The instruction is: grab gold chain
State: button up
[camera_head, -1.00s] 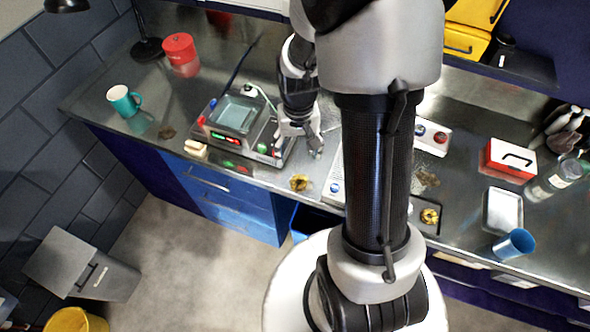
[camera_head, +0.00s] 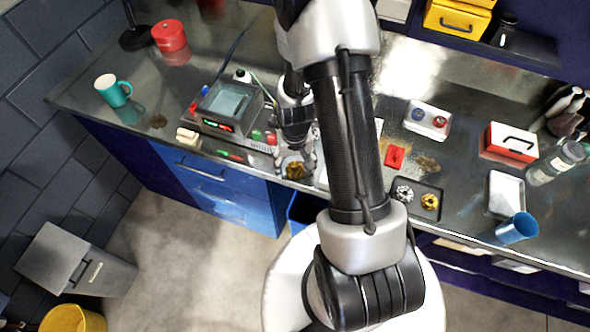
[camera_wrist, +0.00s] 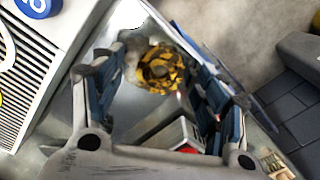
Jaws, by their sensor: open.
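A coiled gold chain (camera_head: 295,171) lies near the front edge of the metal bench, just below my gripper (camera_head: 299,155). In the wrist view the gold chain (camera_wrist: 163,70) is a loose ring between and beyond the two fingers of my gripper (camera_wrist: 150,80). The fingers are spread and hold nothing. A second gold coil (camera_head: 430,201) lies in a dark tray (camera_head: 437,213) to the right, beside a silver coil (camera_head: 403,193). My arm hides part of the bench.
A device with a screen (camera_head: 228,107) stands left of my gripper. A teal mug (camera_head: 112,91) and a red tin (camera_head: 169,36) are further left. A red item (camera_head: 395,157), a blue cup (camera_head: 516,229) and a red-and-white box (camera_head: 511,143) stand right. Open floor lies in front.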

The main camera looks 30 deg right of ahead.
jog(key=shift+f, duration=0.1)
jog(key=c, duration=1.2)
jog(key=shift+o, duration=0.2)
